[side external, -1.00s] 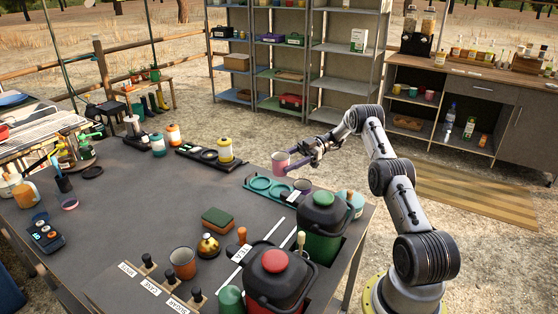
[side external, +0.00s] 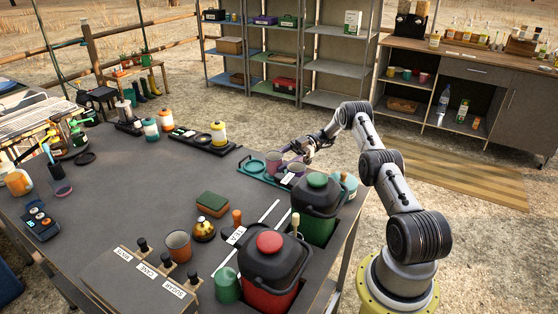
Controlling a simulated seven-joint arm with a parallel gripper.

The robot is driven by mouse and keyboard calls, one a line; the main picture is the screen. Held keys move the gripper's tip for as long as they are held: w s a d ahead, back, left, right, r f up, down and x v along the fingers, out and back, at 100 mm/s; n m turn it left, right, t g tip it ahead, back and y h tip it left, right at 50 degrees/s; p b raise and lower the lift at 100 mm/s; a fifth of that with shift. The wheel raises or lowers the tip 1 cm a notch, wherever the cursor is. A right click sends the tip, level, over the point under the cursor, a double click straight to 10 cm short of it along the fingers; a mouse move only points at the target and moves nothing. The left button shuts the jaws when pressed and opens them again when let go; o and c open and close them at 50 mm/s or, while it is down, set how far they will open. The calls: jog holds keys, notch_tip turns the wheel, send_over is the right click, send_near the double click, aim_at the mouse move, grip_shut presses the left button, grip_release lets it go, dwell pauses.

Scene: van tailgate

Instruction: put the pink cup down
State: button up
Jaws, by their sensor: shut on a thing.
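The pink cup (side external: 273,162) is upright at the teal tray (side external: 250,167) on the far right part of the dark table. My gripper (side external: 287,155) reaches in from the right and is shut on the cup. The cup is low over the tray's middle; I cannot tell whether its base touches the tray. A round ring place at the tray's left end is empty. A small purple-topped item (side external: 297,168) is at the tray's right part, close under my gripper.
A green-bodied dark canister (side external: 317,205) stands just in front of the tray, and a red one (side external: 268,270) nearer. A black tray with a yellow jar (side external: 218,134) lies to the left. The table's middle is mostly clear.

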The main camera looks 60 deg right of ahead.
jog(key=shift+f, duration=0.55)
jog(key=o, duration=1.6)
